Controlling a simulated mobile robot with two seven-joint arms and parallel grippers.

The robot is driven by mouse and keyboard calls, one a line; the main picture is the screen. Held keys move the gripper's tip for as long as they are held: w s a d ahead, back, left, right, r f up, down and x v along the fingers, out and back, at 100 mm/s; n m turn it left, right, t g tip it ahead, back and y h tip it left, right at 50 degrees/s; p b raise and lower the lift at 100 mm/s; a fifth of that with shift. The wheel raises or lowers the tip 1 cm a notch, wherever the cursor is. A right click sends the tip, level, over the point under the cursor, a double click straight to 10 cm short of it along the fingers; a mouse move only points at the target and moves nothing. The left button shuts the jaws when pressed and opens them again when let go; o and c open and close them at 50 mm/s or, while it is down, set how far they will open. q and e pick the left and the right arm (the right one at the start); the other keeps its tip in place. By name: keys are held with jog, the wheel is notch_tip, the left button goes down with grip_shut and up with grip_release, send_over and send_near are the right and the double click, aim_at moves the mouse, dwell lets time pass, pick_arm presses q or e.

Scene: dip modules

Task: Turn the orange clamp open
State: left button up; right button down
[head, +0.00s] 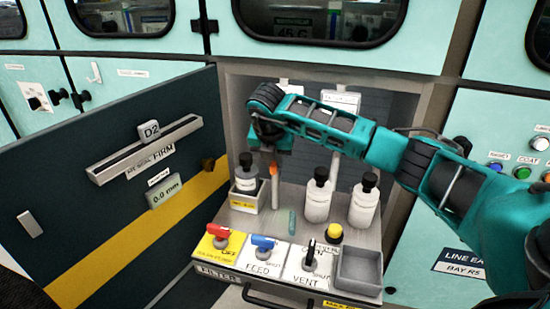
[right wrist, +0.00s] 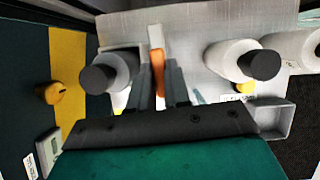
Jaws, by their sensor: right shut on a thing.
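The orange clamp (head: 274,171) stands out as a small orange lever at the back of the grey tray, between the left bottle and the middle bottle. It also shows in the right wrist view (right wrist: 157,72), upright between the two fingers. My right gripper (head: 270,158) comes down from above and is shut on the orange clamp; its fingers (right wrist: 159,82) lie on either side of it in the right wrist view. The clamp's lower part and mount are partly hidden by the fingers. My left gripper is not in view.
White bottles with black caps stand close by: one in a holder (head: 246,178) at left, others (head: 318,197) at right. Red, blue and black handles (head: 264,243) line the tray front, with a yellow button (head: 335,233) and an empty bin (head: 359,269). A dark door (head: 110,215) stands at left.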

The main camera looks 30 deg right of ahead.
jog(key=shift+m, duration=0.6)
jog(key=c, duration=1.1)
grip_release()
jog(key=v, duration=0.6)
jog(key=p+v, duration=0.1)
jog(key=v, duration=0.6)
jog(key=shift+w+a, duration=0.15)
jog(key=shift+w, duration=0.05)
